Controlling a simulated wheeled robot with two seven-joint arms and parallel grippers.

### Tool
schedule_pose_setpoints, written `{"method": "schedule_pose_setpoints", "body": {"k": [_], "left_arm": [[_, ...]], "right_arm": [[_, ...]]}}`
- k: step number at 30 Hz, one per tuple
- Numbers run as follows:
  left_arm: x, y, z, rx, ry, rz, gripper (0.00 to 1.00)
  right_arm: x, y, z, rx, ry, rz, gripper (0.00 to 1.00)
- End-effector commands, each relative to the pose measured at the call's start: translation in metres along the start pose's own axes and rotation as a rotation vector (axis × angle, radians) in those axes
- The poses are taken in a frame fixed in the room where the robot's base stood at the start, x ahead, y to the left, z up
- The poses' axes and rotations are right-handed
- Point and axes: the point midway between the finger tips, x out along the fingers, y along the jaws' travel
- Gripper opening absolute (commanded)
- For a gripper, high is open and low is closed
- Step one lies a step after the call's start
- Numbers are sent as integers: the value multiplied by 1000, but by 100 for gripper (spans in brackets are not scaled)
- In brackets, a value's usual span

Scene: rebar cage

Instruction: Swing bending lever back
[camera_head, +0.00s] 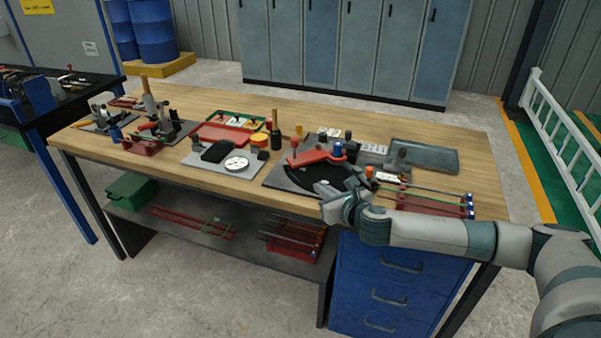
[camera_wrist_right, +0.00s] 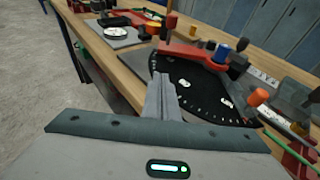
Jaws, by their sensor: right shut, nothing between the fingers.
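The bending lever (camera_head: 316,157) is a red arm with a red knob (camera_head: 293,143) at its left end and a blue cylinder (camera_head: 338,149) near its right end. It lies across the back of a black, fan-shaped dial plate (camera_head: 305,176) with white marks. The lever also shows in the right wrist view (camera_wrist_right: 188,52), beyond the fingers. My right gripper (camera_head: 326,190) is over the front of the dial plate, apart from the lever and on its near side. Its fingers (camera_wrist_right: 163,92) are shut and empty. My left gripper is not in view.
A white round gauge (camera_head: 236,163) on a grey plate and a wooden-handled tool (camera_head: 275,130) stand to the left. A grey box (camera_head: 425,156) sits behind right. The bench's front edge is close below my gripper.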

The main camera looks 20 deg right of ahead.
Motion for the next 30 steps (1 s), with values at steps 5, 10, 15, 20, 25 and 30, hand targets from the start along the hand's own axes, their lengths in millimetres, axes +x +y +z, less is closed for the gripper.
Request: {"method": "schedule_pose_setpoints", "body": {"k": [5, 10, 15, 20, 25, 30], "left_arm": [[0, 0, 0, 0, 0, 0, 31], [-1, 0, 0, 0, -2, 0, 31], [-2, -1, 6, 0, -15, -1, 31], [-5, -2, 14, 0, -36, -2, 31], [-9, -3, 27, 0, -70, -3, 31], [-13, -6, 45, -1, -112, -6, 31]], "right_arm": [[0, 0, 0, 2, 0, 0, 0], [2, 0, 0, 4, 1, 0, 0], [10, 0, 1, 5, 0, -2, 0], [27, 0, 1, 6, 1, -2, 0], [51, 1, 1, 6, 0, -2, 0], [76, 0, 1, 6, 0, -2, 0]]}}
